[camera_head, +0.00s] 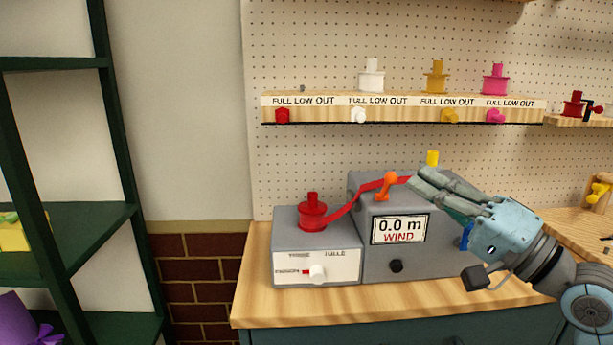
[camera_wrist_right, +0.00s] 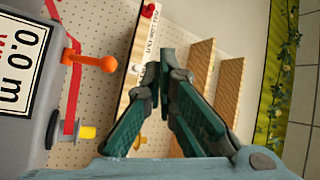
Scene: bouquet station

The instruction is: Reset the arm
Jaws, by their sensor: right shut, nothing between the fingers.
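My right gripper (camera_head: 424,181) is shut and empty. It hovers in front of the upper right part of the grey wind machine (camera_head: 362,262), which has a display reading "0.0 m WIND". In the right wrist view its fingers (camera_wrist_right: 160,75) meet at the tips with nothing between them. The machine's orange lever (camera_head: 387,185) is just left of the fingertips, apart from them in the wrist view (camera_wrist_right: 95,61). A red ribbon (camera_head: 350,201) runs from a red spool (camera_head: 312,213) past the lever. My left gripper is not in view.
A shelf (camera_head: 400,103) above holds white (camera_head: 371,75), yellow (camera_head: 436,77) and pink (camera_head: 495,79) spools. A yellow knob (camera_head: 432,158) stands behind my gripper. A dark green rack (camera_head: 70,240) stands at the left. The wooden counter (camera_head: 300,310) is bare along its front edge.

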